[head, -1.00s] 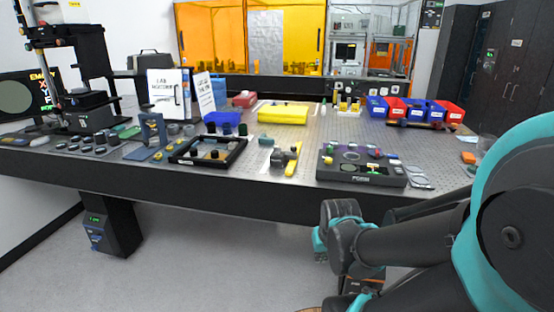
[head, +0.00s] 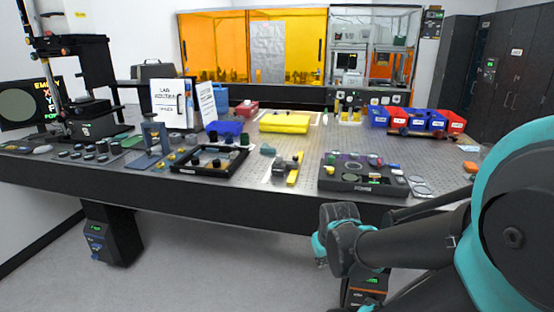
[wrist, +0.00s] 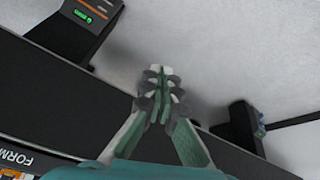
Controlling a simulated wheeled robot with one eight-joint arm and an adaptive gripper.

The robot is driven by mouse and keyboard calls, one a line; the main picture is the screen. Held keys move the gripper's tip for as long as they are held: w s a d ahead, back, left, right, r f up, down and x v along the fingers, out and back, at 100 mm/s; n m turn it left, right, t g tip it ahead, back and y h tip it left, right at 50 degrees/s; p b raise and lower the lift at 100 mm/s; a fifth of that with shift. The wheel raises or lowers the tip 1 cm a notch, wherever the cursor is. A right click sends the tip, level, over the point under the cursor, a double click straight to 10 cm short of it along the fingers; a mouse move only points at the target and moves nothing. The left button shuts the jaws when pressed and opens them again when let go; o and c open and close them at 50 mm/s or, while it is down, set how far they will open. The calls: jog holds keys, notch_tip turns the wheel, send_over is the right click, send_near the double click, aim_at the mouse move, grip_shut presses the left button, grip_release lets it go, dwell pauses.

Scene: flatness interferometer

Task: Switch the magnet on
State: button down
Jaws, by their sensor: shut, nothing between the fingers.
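No part is clearly marked as the magnet. A small grey block with a dark knob (head: 284,167) stands near the table's front edge beside a yellow bar (head: 295,170); I cannot tell whether it is the magnet base or how any switch on it is set. My gripper (wrist: 162,90) is shut and empty in the wrist view, with its fingertips together over the floor, in front of the table edge. In the head view my arm's end hangs below and in front of the tabletop; the fingertips are not clear there.
The perforated table (head: 345,137) carries a dark kit box (head: 362,187), a black frame (head: 183,169), a yellow case (head: 285,123), and blue and red bins (head: 415,120). A dark unit with a green display (head: 365,287) stands beneath the table. Open floor lies in front.

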aim_at(277, 161)
jog(key=w+a+r+n+t, duration=0.1)
jog(key=w+a+r+n, duration=0.3)
jog(key=w+r+n, duration=0.3)
jog(key=w+a+r+n+t+h, duration=0.1)
jog(key=w+a+r+n, duration=0.4)
jog(key=w+r+n, duration=0.3)
jog(key=w+a+r+n+t+h, duration=0.1)
jog(key=w+a+r+n, duration=0.4)
jog(key=w+n, duration=0.8)
notch_tip(277, 161, up, 3)
jog(key=n+t, duration=0.1)
jog(key=n, duration=0.2)
jog(key=shift+w+r, duration=0.15)
jog(key=shift+w, duration=0.1)
jog(key=shift+w+d, duration=0.1)
jog(key=x, duration=0.9)
jog(key=shift+w+d, duration=0.15)
jog(key=shift+d, duration=0.05)
jog(key=w, duration=0.2)
jog(key=w+d, duration=0.1)
jog(key=shift+w+f, duration=0.1)
jog(key=shift+f, duration=0.2)
jog(key=shift+w, duration=0.45)
